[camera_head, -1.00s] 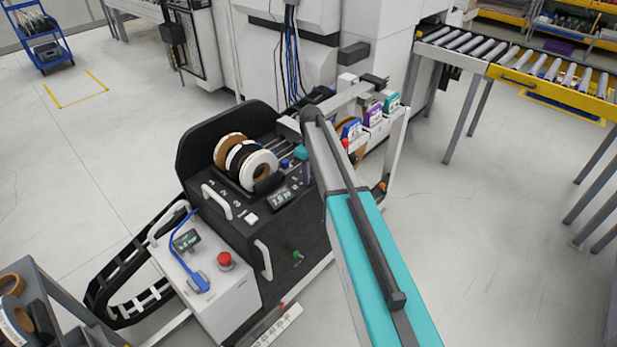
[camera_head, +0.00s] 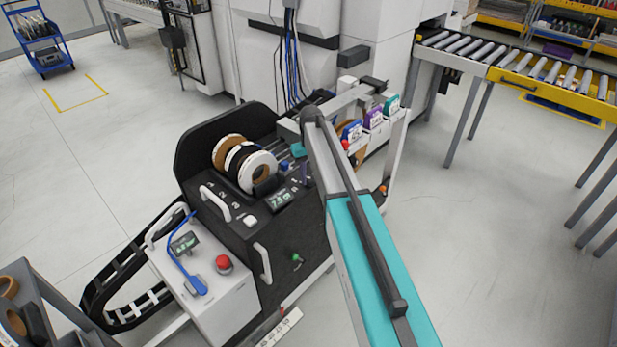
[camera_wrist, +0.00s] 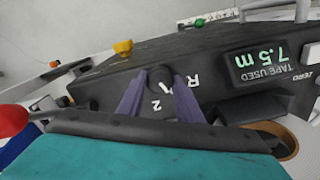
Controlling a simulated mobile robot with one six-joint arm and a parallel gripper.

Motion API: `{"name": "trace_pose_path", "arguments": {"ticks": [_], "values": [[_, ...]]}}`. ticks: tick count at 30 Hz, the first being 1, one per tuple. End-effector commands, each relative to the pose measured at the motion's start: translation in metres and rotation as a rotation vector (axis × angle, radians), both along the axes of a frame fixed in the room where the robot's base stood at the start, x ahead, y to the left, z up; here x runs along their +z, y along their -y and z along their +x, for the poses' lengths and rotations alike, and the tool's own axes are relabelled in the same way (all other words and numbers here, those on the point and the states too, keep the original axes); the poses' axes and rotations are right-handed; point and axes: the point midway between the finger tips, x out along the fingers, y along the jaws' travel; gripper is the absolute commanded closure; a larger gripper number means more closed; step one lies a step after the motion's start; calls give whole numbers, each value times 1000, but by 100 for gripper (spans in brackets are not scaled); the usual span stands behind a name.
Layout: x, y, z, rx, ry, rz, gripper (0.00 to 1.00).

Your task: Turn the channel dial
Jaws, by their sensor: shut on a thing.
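The channel dial (camera_wrist: 158,76) is a small dark round knob on the black panel of the machine, near the middle of the wrist view. White marks "R", "1" and "2" stand on the panel beside it. The two purple-grey fingers of my gripper (camera_wrist: 160,82) are on either side of the dial and closed on it. In the head view my arm covers most of this spot. Only a bit of a purple finger (camera_head: 304,178) shows beside the arm, and I cannot make out the dial there.
A green display (camera_wrist: 268,62) reads "TAPE USED 7.5 m" right of the dial. In the head view, tape rolls (camera_head: 245,165), a red button (camera_head: 224,263) and white handles (camera_head: 215,203) stand left of my arm. Open floor lies right.

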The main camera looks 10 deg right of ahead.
Motion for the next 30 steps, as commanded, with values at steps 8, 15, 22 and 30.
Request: {"name": "trace_pose_path", "arguments": {"ticks": [8,15,22,30], "values": [[-2,0,-4,1,-11,0,59],[-1,0,-2,2,-7,-1,49],[1,0,-1,2,-4,0,49],[18,0,-1,2,-3,-1,49]]}}
